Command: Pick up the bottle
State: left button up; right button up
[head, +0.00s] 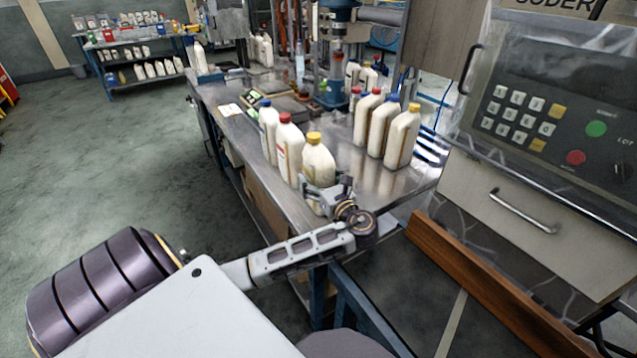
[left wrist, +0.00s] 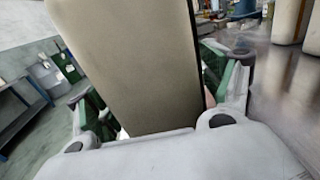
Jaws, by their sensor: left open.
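A white bottle with a yellow cap (head: 318,158) stands upright at the near end of the metal table. My left gripper (head: 327,192) is at its lower part, open, with its fingers around the bottle's sides. In the left wrist view the pale bottle body (left wrist: 130,60) fills the space between the two fingers of the left gripper (left wrist: 155,95). Whether the fingers touch it cannot be told. A red-capped bottle (head: 288,150) and a blue-capped bottle (head: 268,128) stand in a row behind it. My right gripper is not in view.
Another row of bottles (head: 402,138) stands to the right on the metal table (head: 240,135). A control panel (head: 560,125) with a keypad and a drawer are at the right. A shelf of bottles (head: 140,61) is at the far left. The floor at left is clear.

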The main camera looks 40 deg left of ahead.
aim_at(319, 150)
pick_arm(q)
jog(key=shift+c, duration=1)
grip_shut()
jog(key=shift+r, duration=0.1)
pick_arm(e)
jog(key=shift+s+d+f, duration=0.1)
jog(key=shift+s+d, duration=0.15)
pick_arm(q)
notch_tip(319, 150, up, 9)
jog(key=shift+f+p, duration=0.1)
jog(key=shift+p, duration=0.8)
jog(key=shift+r, duration=0.65)
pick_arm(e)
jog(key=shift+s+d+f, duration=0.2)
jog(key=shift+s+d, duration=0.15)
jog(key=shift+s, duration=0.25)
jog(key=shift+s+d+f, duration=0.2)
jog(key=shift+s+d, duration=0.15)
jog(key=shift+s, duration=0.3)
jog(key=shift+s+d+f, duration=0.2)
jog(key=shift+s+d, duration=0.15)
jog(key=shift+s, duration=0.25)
